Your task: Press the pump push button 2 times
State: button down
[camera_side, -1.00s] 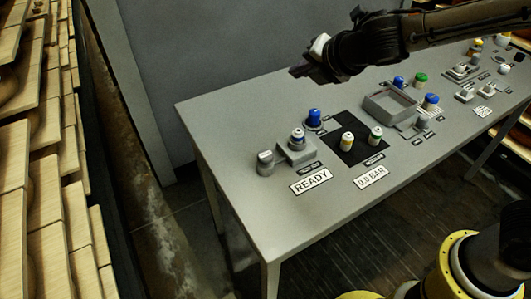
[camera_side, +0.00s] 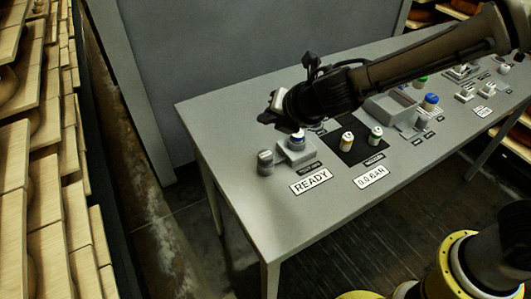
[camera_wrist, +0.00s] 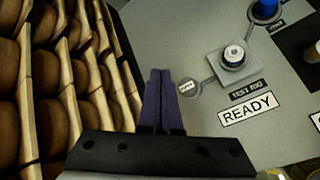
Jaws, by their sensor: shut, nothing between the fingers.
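A grey round push button (camera_side: 265,162) stands at the left end of the table. In the wrist view it shows as a grey disc (camera_wrist: 187,88) with a small white label, which I take for the pump button though its text is too small to read surely. My gripper (camera_side: 270,116) is shut and empty, above the table's left end, with a gap above the button in the side view. In the wrist view my fingers (camera_wrist: 162,78) are together, just left of the button. The display signs read READY (camera_side: 311,181) and 0.0 BAR (camera_side: 371,177).
A vial sits in the test rig block (camera_side: 296,153) right beside the button. More vials stand on a black mat (camera_side: 348,155). A grey tray (camera_side: 385,104) lies farther right, partly behind my arm. Cheese shelves (camera_side: 40,180) stand left of the table.

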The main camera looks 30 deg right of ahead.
aim_at(263, 153)
jog(key=shift+f, duration=4)
jog(key=shift+f, duration=0.15)
jog(key=shift+f, duration=0.25)
jog(key=shift+f, duration=0.95)
jog(key=shift+r, duration=1.35)
jog(key=shift+r, duration=2.5)
